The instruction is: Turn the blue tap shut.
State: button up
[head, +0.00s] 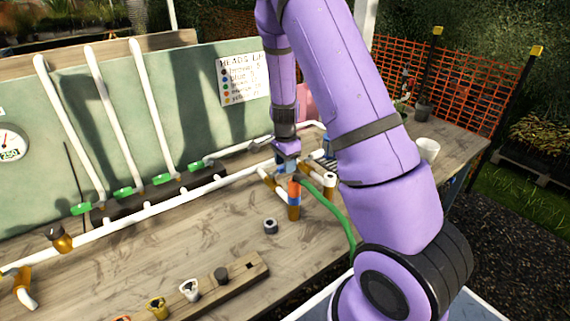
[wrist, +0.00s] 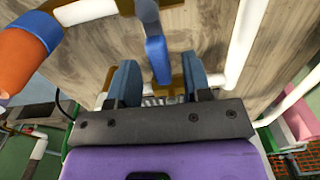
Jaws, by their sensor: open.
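The blue tap handle (wrist: 157,56) shows in the wrist view as a narrow lever, reaching down from the top between my gripper's two fingers. My gripper (wrist: 161,68) is open, with a visible gap between each finger and the lever; how deep the lever sits between them I cannot tell. In the head view my gripper (head: 287,162) points down over the white pipe at the bench's right part and largely hides the tap. A brass-coloured fitting lies behind the lever in the wrist view.
An orange cylinder with a blue band (head: 294,191) stands close to my gripper; it also shows in the wrist view (wrist: 25,52). A green hose (head: 335,212) curves nearby. A small dark ring (head: 270,226) lies on the bench. White pipes (head: 150,211) run along it. The front middle is mostly clear.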

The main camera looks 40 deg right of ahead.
notch_tip(320, 180, up, 10)
jog(key=shift+r, duration=0.2)
dwell(0.4)
jog(key=s+a+r+n+t+y, duration=0.1)
jog(key=s+a+r+n, duration=0.45)
jog(key=r, duration=0.35)
jog(key=s+a+r+n+t, duration=0.2)
jog(key=s+a+r+n, duration=0.2)
jog(key=s+r, duration=0.35)
jog(key=s+a+r+n+t, duration=0.1)
jog(key=s+a+r+n, duration=0.1)
jog(key=s, duration=0.6)
jog(key=s+a+r+n+t+h, duration=0.1)
jog(key=s+a+r+n, duration=0.1)
jog(key=s+r+n, duration=0.2)
jog(key=s+n, duration=0.2)
jog(key=s, duration=0.1)
jog(key=shift+s+r+n, duration=0.3)
jog(key=shift+s+n, duration=0.05)
jog(key=shift+s, duration=0.05)
